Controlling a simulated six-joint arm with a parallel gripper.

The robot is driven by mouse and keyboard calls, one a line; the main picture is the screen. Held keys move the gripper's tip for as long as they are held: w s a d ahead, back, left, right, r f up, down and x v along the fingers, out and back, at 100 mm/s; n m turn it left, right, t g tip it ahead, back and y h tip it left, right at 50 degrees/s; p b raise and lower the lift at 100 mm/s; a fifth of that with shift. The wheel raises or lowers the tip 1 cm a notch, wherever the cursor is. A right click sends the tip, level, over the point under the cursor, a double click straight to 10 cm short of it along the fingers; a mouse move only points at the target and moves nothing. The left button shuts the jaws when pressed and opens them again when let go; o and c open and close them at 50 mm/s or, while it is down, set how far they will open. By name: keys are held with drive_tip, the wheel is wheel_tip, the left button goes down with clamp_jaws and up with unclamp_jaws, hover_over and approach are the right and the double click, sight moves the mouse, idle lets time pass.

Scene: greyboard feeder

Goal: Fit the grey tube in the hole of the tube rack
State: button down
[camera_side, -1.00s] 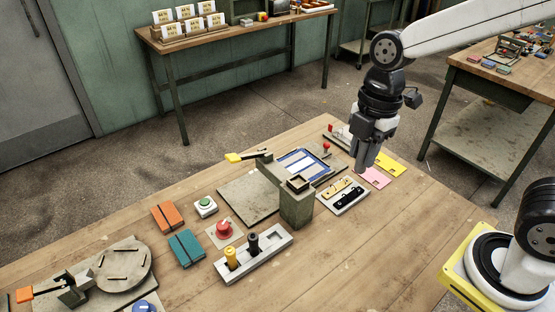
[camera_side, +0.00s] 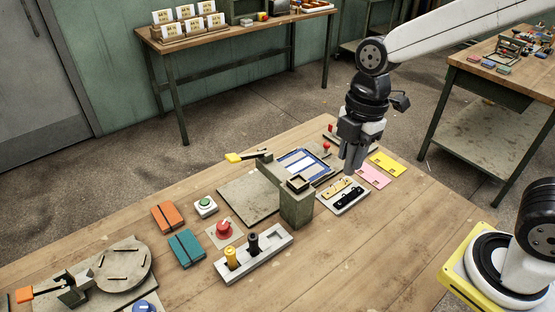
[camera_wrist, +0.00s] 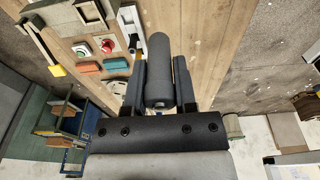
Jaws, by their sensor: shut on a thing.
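My gripper (camera_side: 355,160) is above the table's right part, near the tray with the tan and black pieces. The wrist view shows my gripper (camera_wrist: 160,92) shut on the grey tube (camera_wrist: 160,65), which lies between the two fingers and sticks out past them. In the side view the tube is hard to tell from the fingers. The light grey tube rack (camera_side: 273,248) lies at the front middle, well to the left of my gripper. A yellow tube (camera_side: 231,258) and a black tube (camera_side: 253,244) stand in it. The rack (camera_wrist: 128,14) is partly hidden at the top of the wrist view.
A green-grey post block (camera_side: 297,208) stands between my gripper and the rack. A red button (camera_side: 223,229), teal box (camera_side: 187,248) and orange box (camera_side: 167,217) lie left of the rack. The table's front right (camera_side: 380,250) is clear.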

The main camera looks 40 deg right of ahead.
drive_tip(key=w+a+f, duration=0.4)
drive_tip(key=a+f, duration=0.1)
drive_tip(key=f, duration=0.4)
drive_tip(key=w+a+f, duration=0.5)
drive_tip(key=f, duration=0.4)
drive_tip(key=shift+w+a, duration=0.25)
drive_tip(key=shift+w, duration=0.05)
drive_tip(key=shift+f, duration=0.1)
drive_tip(key=shift+f, duration=2.05)
drive_tip(key=shift+f, duration=0.55)
idle(0.7)
drive_tip(key=shift+c, duration=1.6)
unclamp_jaws()
drive_tip(key=shift+r, duration=0.15)
